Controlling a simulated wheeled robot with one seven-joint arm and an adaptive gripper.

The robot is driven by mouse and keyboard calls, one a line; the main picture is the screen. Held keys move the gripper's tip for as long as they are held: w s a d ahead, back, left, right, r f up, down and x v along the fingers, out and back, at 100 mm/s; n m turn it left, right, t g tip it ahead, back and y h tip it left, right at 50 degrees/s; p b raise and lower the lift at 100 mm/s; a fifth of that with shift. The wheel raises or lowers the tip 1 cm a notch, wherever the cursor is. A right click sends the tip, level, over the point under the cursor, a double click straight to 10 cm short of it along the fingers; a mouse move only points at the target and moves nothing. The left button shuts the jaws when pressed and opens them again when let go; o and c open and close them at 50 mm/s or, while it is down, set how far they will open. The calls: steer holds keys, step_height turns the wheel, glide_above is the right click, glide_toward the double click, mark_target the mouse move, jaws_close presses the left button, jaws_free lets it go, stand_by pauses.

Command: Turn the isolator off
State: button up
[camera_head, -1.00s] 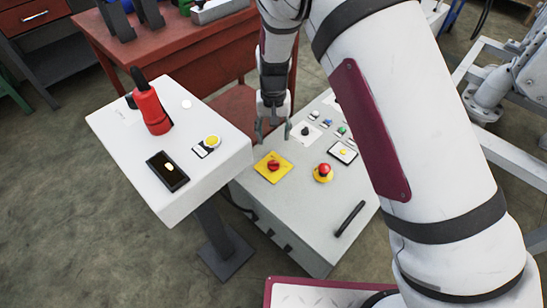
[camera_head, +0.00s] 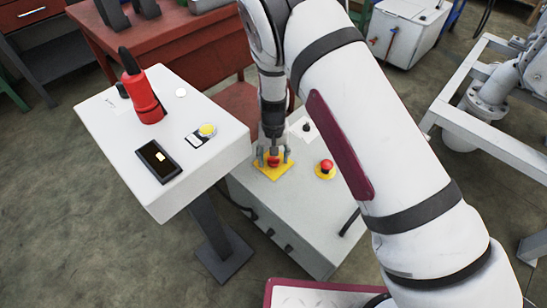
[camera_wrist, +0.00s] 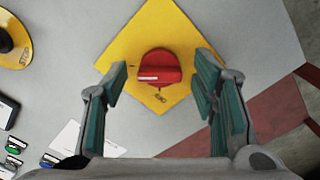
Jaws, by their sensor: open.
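The isolator is a red rotary knob (camera_wrist: 159,67) on a yellow square plate (camera_wrist: 178,28), on the grey top of a control box. It also shows in the head view as a red knob (camera_head: 274,161) on its yellow plate (camera_head: 263,174). My gripper (camera_head: 273,156) points down over the plate. In the wrist view its two fingers (camera_wrist: 161,95) are spread, one on each side of the knob, with gaps on both sides. Nothing is held. The wrist view shows a white mark on the knob.
A red emergency button (camera_head: 326,165) on a yellow round base stands right of the isolator. A white side table (camera_head: 205,167) at left carries a red device (camera_head: 142,96) and a black panel (camera_head: 159,161). Several small buttons (camera_wrist: 14,146) show at lower left in the wrist view.

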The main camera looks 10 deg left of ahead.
steer(key=c, duration=1.2)
steer(key=shift+o, duration=0.2)
steer(key=shift+n, duration=0.4)
steer(key=n, duration=0.8)
steer(key=shift+n, duration=0.3)
steer(key=n, duration=0.8)
steer(key=shift+n, duration=0.4)
